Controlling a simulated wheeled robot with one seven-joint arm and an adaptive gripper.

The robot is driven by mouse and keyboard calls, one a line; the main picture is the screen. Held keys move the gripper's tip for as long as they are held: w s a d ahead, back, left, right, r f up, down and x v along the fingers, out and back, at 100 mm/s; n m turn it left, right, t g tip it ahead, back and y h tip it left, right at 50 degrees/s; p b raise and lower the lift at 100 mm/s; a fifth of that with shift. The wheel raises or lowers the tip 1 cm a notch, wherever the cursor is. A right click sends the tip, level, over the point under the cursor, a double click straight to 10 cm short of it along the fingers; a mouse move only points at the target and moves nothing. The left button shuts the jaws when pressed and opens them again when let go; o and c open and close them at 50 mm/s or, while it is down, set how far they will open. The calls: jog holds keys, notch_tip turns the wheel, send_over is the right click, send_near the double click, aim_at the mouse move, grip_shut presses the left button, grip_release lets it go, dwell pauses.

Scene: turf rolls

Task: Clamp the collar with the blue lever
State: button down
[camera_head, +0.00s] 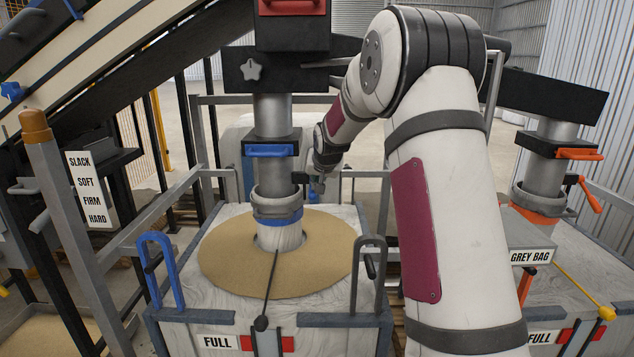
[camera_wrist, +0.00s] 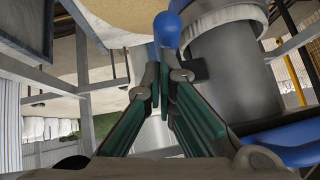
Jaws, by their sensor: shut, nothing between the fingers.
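The grey collar (camera_head: 276,199) sits around the spout above the left bag, with a blue band (camera_head: 279,220) just below it. My gripper (camera_head: 303,181) is just right of the collar in the head view. In the wrist view my gripper (camera_wrist: 165,82) is shut and empty. A blue rounded knob (camera_wrist: 167,30), seemingly the end of the blue lever, shows just beyond the fingertips. I cannot tell whether they touch it. The rest of the lever is mostly hidden, and I cannot tell whether the collar is clamped.
A blue handle (camera_head: 270,151) crosses the spout above the collar. The white bag (camera_head: 190,275) stands below in a grey frame with a blue hook (camera_head: 160,270) at its left. A second spout with an orange lever (camera_head: 590,195) stands at the right, by a "GREY BAG" sign (camera_head: 531,257).

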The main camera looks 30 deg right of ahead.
jog(key=f+t+b, duration=0.1)
jog(key=b, duration=0.1)
jog(key=f+t+h+b, duration=0.1)
jog(key=b, duration=0.2)
jog(key=shift+s+a+f+b, duration=0.1)
jog(key=shift+a+f+b, duration=0.15)
jog(key=shift+b, duration=0.05)
notch_tip(320, 180, down, 3)
jog(key=t+b, duration=0.1)
jog(key=b, duration=0.4)
jog(key=t+h+b, duration=0.1)
jog(key=b, duration=0.3)
jog(key=shift+s+d+r+n+t+h+b, duration=0.1)
jog(key=shift+s+n+t+h+b, duration=0.05)
jog(key=shift+n+t+h+b, duration=0.2)
jog(key=shift+f+b, duration=0.3)
jog(key=shift+b, duration=0.4)
